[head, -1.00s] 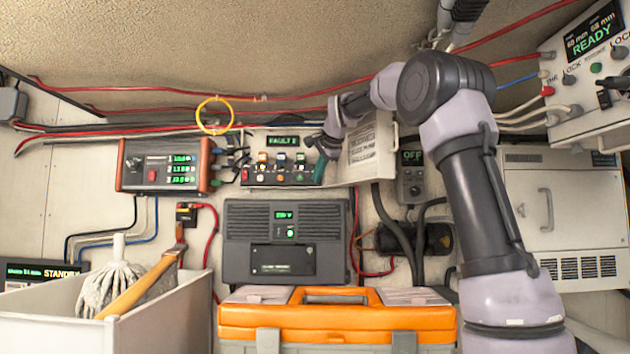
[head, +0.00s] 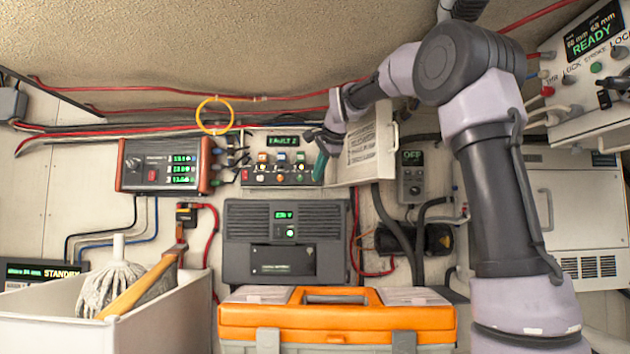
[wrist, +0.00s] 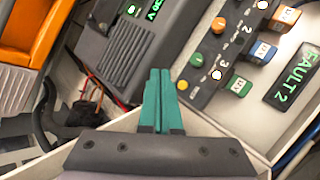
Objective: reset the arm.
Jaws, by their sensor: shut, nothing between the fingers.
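My gripper (wrist: 160,85) shows in the wrist view with its two green fingers together and nothing between them. In the head view the gripper (head: 321,165) is at the right edge of the button panel (head: 262,182), beside its open cover (head: 365,150). In the wrist view the display (wrist: 291,80) and the switches lie right of the fingers. I cannot tell whether the fingertips touch anything.
A grey unit (head: 283,235) with a lit display sits below the panel. An orange toolbox (head: 338,318) stands in front, and a white bin (head: 60,330) with a mop is at the left. A red-sided box (head: 160,165) and cables line the wall.

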